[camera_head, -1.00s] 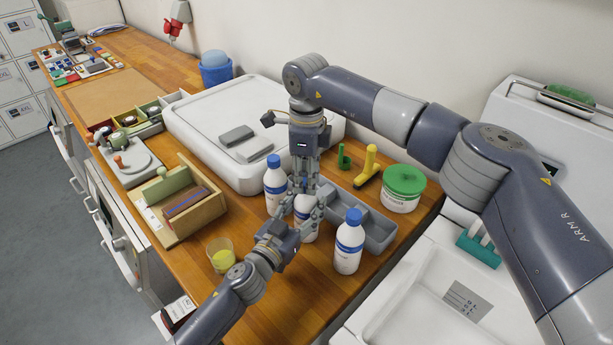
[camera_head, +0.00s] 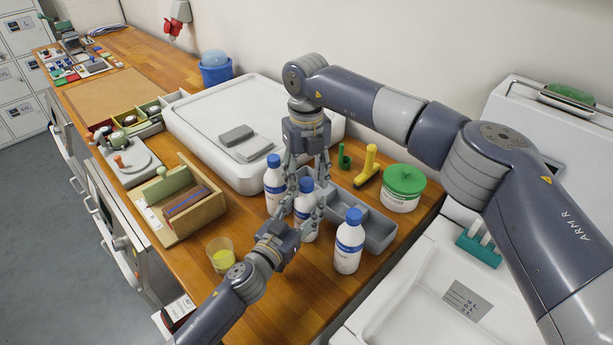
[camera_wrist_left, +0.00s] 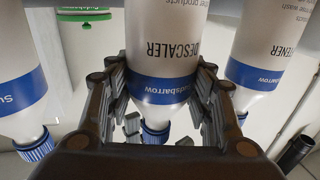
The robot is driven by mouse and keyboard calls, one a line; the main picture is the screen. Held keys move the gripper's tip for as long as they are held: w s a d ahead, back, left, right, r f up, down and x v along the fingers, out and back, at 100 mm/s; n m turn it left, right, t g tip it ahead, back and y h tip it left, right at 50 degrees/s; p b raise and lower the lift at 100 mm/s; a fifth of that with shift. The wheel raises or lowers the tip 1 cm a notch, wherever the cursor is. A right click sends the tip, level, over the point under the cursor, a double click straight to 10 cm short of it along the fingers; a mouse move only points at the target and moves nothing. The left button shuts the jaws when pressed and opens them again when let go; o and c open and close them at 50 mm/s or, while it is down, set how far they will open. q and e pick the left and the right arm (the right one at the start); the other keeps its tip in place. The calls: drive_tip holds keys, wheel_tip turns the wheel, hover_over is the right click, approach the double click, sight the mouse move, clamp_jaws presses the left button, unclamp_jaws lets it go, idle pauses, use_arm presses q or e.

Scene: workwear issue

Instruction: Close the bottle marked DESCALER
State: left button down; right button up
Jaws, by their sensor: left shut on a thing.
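The bottle marked DESCALER (camera_wrist_left: 165,45) is the middle one of three white bottles with blue bands. In the head view it stands upright (camera_head: 305,230), with a blue cap (camera_head: 306,185) on its top. I cannot tell how tight the cap sits. My left gripper (camera_head: 307,212) is shut around the bottle's body; its fingers flank the bottle in the left wrist view (camera_wrist_left: 160,95). My right gripper (camera_head: 305,170) points down just above the cap, its fingers spread on either side and apart from it.
A blue-capped bottle (camera_head: 275,190) stands close behind left, another (camera_head: 348,243) at front right. A grey divided tray (camera_head: 378,230) lies behind. A cup with yellow liquid (camera_head: 221,255) and a wooden box (camera_head: 205,213) stand left. A green-lidded tub (camera_head: 402,190) stands right.

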wheel_tip(320, 180, up, 12)
idle(0.6)
use_arm(q)
drive_tip(key=c, duration=0.7)
unclamp_jaws()
drive_tip(key=shift+v, duration=6)
